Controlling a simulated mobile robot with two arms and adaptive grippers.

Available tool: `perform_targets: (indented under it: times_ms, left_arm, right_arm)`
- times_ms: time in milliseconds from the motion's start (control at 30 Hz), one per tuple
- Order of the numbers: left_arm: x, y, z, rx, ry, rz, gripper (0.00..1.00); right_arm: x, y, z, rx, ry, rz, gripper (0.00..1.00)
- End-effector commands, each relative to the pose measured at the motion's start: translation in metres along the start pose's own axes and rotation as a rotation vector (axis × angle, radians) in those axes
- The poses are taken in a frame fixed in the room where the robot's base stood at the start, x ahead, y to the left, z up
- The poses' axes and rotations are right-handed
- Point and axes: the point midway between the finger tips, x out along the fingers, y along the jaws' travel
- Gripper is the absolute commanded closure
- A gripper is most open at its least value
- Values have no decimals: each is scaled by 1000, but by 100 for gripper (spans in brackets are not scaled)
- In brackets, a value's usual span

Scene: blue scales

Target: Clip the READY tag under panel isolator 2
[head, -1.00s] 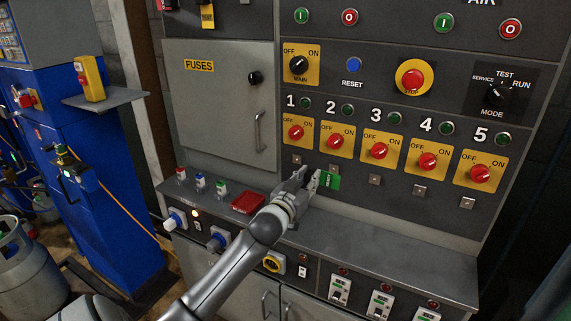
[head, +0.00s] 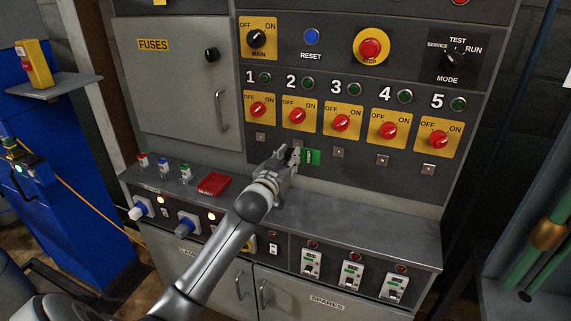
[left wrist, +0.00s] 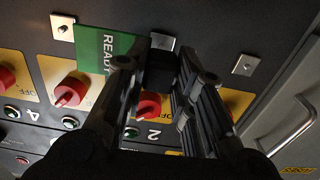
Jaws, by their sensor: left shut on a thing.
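The green READY tag (head: 311,157) is held at my left gripper (head: 290,154), close to the panel below isolator 2 (head: 297,115). In the left wrist view the tag (left wrist: 100,52) sticks out left of the shut fingers (left wrist: 160,75), with a dark block between them. The small metal clip under isolator 2 (left wrist: 164,41) shows just beyond the fingertips, partly hidden by them. The tag lies between this clip and the one under isolator 3 (left wrist: 62,27). I cannot tell whether tag and clip touch. My right gripper is not in view.
Other clips sit under isolators 1 (head: 260,137), 4 (head: 383,160) and 5 (head: 428,169). A grey ledge (head: 345,215) runs below the panel, with a red block (head: 213,184) at its left. The fuse door handle (head: 222,110) sticks out at left.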

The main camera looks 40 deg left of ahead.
Motion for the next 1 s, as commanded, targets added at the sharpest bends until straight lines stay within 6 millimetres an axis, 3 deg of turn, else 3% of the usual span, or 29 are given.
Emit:
perform_targets:
  times_ms: [400,1000]
  left_arm:
    - [31,-1,0,1,1,0,100]
    - [34,-1,0,1,0,0,100]
  right_arm:
    - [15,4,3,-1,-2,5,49]
    - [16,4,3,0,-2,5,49]
